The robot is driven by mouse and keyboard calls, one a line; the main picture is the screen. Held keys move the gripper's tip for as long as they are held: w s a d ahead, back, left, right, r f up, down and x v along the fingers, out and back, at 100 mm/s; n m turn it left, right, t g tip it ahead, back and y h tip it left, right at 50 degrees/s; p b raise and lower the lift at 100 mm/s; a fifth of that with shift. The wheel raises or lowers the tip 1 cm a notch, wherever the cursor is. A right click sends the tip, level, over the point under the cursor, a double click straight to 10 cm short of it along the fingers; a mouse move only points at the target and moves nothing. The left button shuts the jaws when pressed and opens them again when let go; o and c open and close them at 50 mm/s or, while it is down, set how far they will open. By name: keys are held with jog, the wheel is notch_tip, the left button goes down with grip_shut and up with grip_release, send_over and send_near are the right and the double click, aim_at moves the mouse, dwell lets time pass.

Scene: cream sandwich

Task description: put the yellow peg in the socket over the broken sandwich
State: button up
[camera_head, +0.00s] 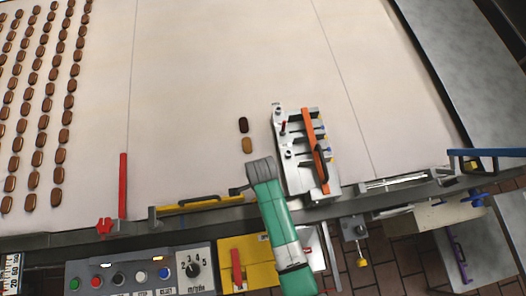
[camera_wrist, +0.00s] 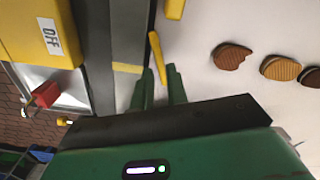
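The yellow peg (camera_wrist: 158,52) is a slim stick in the wrist view. Its near end lies between the fingers of my gripper (camera_wrist: 160,78), seeming close to the right one, with a gap at the left one. My gripper looks open around it; I see no firm clamp. In the head view my gripper (camera_head: 234,191) is low over the table's front edge. The broken sandwich (camera_wrist: 231,56), brown with a bite gone, shows in the wrist view; my gripper seems to hide it in the head view. A fixture (camera_head: 296,165) with pegs and an orange bar stands right; I cannot make out sockets.
A tan sandwich (camera_head: 247,145) and a dark one (camera_head: 243,124) lie left of the fixture. Rows of brown sandwiches (camera_head: 40,130) fill the left. A yellow bar (camera_head: 195,204) and a red lever (camera_head: 123,185) line the front edge. The middle is clear.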

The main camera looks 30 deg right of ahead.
notch_tip(320, 180, down, 3)
jog(key=shift+f, duration=0.1)
grip_shut()
dwell(0.4)
